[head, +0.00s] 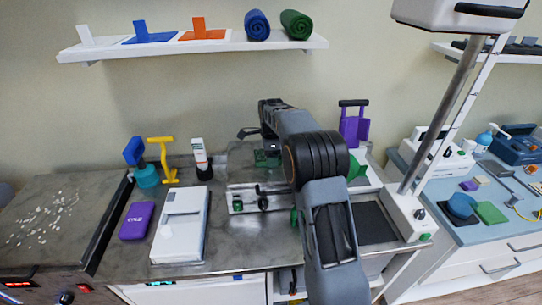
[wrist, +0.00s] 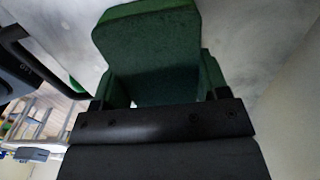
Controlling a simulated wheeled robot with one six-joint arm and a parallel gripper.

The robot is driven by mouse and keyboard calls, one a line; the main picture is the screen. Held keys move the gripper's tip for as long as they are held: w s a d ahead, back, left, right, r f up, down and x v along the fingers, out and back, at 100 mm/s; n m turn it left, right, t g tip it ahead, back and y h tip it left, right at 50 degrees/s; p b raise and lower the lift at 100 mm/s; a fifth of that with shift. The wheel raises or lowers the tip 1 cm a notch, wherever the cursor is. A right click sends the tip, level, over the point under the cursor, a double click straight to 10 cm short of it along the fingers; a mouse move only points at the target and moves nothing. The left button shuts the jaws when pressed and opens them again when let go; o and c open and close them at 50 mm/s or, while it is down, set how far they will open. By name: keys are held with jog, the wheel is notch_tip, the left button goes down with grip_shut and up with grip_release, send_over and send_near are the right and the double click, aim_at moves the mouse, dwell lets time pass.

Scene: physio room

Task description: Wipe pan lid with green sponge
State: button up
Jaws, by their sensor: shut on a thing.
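My gripper (head: 268,148) is over the back of the metal worktop, partly hidden by my own arm. It is shut on the green sponge (wrist: 150,45), a thick dark green block that fills the middle of the wrist view. A small green part of the sponge (head: 262,159) shows in the head view below the gripper. A see-through greyish shape (head: 239,158) stands by the gripper at the back of the worktop; it may be the pan lid, but I cannot tell for sure. Whether the sponge touches it is not clear.
A white box (head: 181,225) and a purple pouch (head: 137,221) lie on the worktop's left. A purple holder (head: 354,125) is at right. A shelf (head: 195,46) hangs above. A pale pole (head: 452,110) rises at right.

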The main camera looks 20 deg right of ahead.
aim_at(273, 174)
jog(key=shift+s+a+f+b, duration=0.1)
jog(key=shift+s+a+b, duration=0.15)
jog(key=shift+s+b, duration=0.65)
jog(key=shift+s+a+r+b, duration=0.1)
jog(key=shift+s+a+b, duration=0.2)
jog(key=shift+s, duration=1.15)
jog(key=shift+s+a+f+b, duration=0.15)
jog(key=shift+s+b, duration=0.55)
jog(key=shift+s, duration=0.45)
jog(key=shift+r, duration=0.2)
notch_tip(273, 174, up, 6)
jog(key=p, duration=0.5)
notch_tip(273, 174, up, 3)
jog(key=p, duration=0.3)
